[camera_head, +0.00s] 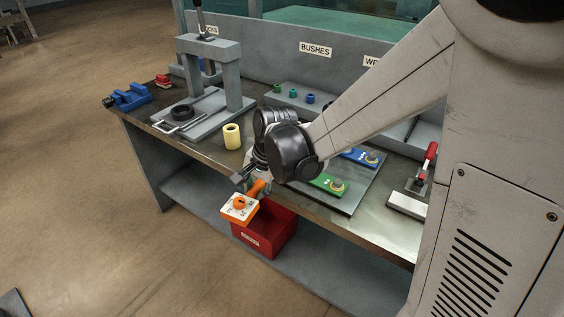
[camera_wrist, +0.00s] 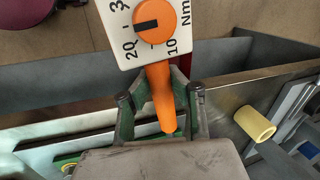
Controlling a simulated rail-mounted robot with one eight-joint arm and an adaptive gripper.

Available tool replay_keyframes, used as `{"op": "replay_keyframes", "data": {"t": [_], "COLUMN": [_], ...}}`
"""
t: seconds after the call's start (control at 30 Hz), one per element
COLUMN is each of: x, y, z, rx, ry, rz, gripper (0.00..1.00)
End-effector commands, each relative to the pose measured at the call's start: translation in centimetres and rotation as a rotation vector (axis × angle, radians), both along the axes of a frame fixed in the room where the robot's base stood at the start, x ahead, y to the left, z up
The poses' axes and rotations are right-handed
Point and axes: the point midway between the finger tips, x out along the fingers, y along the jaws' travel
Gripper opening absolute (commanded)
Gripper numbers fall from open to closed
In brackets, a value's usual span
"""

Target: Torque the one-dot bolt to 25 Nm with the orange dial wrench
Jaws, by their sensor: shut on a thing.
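The orange dial wrench (camera_head: 240,207) has a white dial face and an orange knob. My gripper (camera_head: 256,184) is shut on its orange handle and holds it out over the bench's front edge. In the wrist view the wrench's dial (camera_wrist: 147,25) shows 10, 20, a cut-off number starting with 3, and Nm. The knob's black mark lies between the 20 and the 3. A green block (camera_head: 327,183) and a blue block (camera_head: 360,156) with bolts stand on a grey plate right of my gripper. Their dots are too small to count, and my arm may hide more.
A red bin (camera_head: 266,236) stands below the wrench on the lower shelf. A pale yellow bush (camera_head: 232,136) and a grey press frame (camera_head: 211,75) stand left on the bench. A red-handled tool (camera_head: 425,165) is at the right. Small bushes (camera_head: 294,93) line the back.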

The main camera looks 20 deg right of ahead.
Motion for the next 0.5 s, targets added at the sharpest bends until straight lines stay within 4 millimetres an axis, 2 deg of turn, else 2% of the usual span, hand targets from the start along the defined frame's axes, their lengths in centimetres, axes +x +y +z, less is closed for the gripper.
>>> {"op": "replay_keyframes", "data": {"t": [0.5], "x": [0.71], "y": [0.57], "z": [0.00], "rx": [0.001], "ry": [-0.001], "rz": [-0.054], "gripper": [0.00]}}
